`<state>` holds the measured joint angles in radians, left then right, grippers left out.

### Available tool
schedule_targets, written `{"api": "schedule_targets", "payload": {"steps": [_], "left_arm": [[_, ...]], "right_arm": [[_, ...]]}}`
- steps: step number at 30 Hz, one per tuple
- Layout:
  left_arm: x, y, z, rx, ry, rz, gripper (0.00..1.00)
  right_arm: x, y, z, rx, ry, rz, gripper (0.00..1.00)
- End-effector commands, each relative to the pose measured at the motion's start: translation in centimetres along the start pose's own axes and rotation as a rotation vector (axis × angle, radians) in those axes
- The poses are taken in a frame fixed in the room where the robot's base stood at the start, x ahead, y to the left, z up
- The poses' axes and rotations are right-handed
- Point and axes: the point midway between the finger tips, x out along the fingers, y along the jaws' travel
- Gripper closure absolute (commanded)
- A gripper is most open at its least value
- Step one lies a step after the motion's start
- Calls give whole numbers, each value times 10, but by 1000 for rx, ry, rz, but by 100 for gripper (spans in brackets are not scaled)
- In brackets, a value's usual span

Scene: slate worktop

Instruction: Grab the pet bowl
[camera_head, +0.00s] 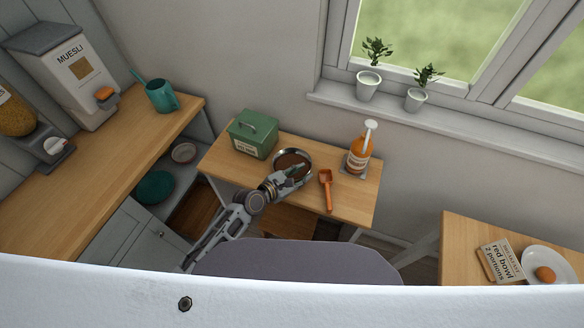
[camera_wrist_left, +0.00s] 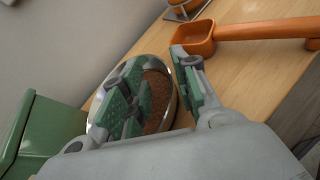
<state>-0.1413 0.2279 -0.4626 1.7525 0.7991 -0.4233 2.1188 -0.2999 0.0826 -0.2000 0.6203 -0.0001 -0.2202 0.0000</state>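The pet bowl (camera_head: 305,155) is a round, shiny metal bowl with brown food in it, standing on the small wooden table. It also shows in the left wrist view (camera_wrist_left: 154,64), partly hidden by the fingers. My left gripper (camera_head: 291,172) is at the bowl's near side, low over it. In the left wrist view its two fingers (camera_wrist_left: 158,92) with green pads stand apart. One finger is in front of the bowl's food area and the other is by the right rim. Whether either finger touches the bowl, I cannot tell. My right gripper is not in view.
A green lidded tin (camera_head: 253,134) stands left of the bowl. An orange scoop (camera_head: 326,187) lies right of it, and an orange pump bottle (camera_head: 359,152) stands behind the scoop. A side table at right holds a card (camera_head: 498,262) and a plate (camera_head: 560,258).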

Motion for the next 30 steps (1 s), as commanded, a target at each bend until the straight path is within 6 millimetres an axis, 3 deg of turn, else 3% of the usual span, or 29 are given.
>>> {"api": "schedule_targets", "payload": {"steps": [10,26,30], "left_arm": [[25,0,-1,0,1,1,70],[27,0,-1,0,1,1,70],[27,0,-1,0,1,1,84]], "right_arm": [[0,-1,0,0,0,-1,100],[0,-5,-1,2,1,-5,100],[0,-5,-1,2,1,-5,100]]}}
